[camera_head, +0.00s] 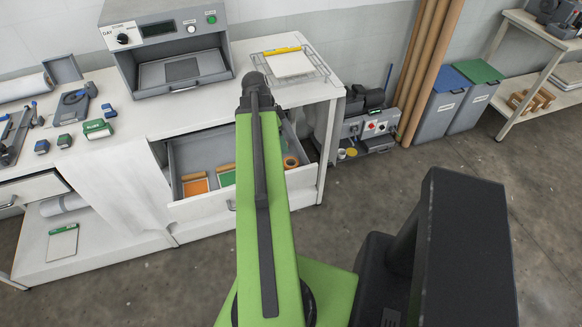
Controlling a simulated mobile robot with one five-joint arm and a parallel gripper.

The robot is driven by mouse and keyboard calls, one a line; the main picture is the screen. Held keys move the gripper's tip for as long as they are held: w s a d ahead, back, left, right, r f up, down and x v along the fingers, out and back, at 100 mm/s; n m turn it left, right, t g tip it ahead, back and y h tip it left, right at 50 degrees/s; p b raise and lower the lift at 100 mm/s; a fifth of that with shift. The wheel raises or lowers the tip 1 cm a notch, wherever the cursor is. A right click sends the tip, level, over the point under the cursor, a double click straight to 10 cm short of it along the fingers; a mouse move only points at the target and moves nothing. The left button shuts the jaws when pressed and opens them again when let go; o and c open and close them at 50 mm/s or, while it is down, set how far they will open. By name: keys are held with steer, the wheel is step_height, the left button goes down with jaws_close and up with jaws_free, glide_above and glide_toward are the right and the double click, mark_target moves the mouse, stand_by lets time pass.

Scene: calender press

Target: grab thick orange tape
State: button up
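An orange ring-shaped roll of tape (291,161) lies at the right end of the open drawer (207,209), under the white workbench. My green arm crosses the drawer in front of the camera and covers part of its inside, just left of the roll. The roll's thickness is hard to judge from here. The arm's far end shows only a dark joint above the drawer. My gripper is hidden behind the arm, so its fingers do not show.
The drawer also holds orange (195,187) and green (228,178) flat pieces. A grey press (165,45) and a tray with a white pad (289,64) stand on the bench. Bins (440,105) and long brown tubes (424,65) stand right.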

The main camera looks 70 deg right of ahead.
mark_target(290, 160)
steer(key=b+x, duration=1.3)
steer(key=x, duration=0.2)
steer(key=shift+w+f, duration=0.1)
steer(key=shift+w, duration=0.05)
steer(key=shift+r, duration=0.2)
steer(key=c, duration=1.4)
step_height(290, 160, up, 10)
steer(key=p, duration=1)
steer(key=shift+r+p, duration=0.1)
steer(key=shift+p, duration=0.2)
steer(key=shift+c, duration=0.2)
